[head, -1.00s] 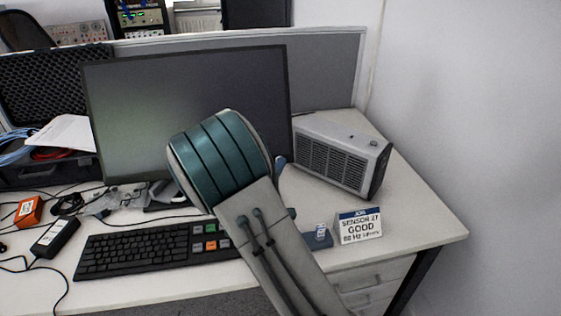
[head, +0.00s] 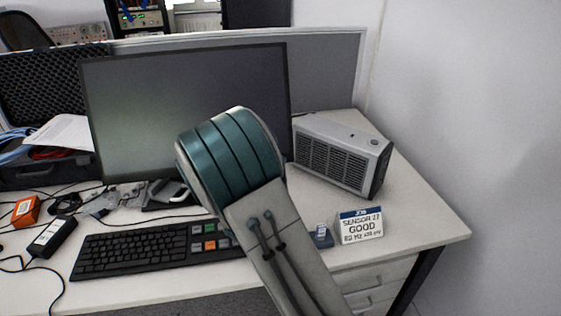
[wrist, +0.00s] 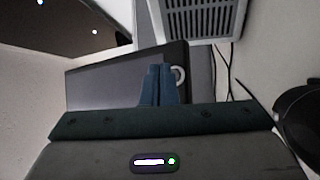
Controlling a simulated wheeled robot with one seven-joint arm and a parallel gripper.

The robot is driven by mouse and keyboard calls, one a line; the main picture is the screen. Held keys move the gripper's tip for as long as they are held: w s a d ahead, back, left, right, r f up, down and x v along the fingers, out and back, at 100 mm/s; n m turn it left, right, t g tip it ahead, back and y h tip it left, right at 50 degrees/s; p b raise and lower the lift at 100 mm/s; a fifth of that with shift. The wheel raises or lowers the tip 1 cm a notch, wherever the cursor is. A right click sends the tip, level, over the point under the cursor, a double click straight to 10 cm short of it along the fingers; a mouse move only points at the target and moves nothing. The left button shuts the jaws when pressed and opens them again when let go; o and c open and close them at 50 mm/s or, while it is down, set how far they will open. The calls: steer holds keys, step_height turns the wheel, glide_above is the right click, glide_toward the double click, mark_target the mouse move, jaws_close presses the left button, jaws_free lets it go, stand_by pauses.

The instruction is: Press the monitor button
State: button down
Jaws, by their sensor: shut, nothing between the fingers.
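The monitor (head: 130,115) stands on the desk with a dark screen. My arm covers its lower right part in the head view, and I cannot make out a button on it. My gripper (wrist: 158,68) shows in the wrist view as two blue fingers lying together, shut and empty. The fingers point towards a dark grey panel (wrist: 100,85), which I cannot identify for sure. I cannot tell whether they touch it. In the head view the gripper is hidden behind my arm.
A grey vented box (head: 340,157) stands right of the monitor; its grille (wrist: 200,18) shows in the wrist view. A black keyboard (head: 130,248) lies in front. A sensor sign (head: 361,226) and a small blue item (head: 321,237) stand right of my arm. Cables clutter the left.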

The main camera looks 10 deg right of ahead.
steer(key=shift+s+r, duration=0.4)
steer(key=shift+s, duration=0.5)
steer(key=shift+s+r, duration=0.35)
steer(key=shift+s, duration=0.6)
steer(key=shift+s+r, duration=0.4)
steer(key=shift+s, duration=0.5)
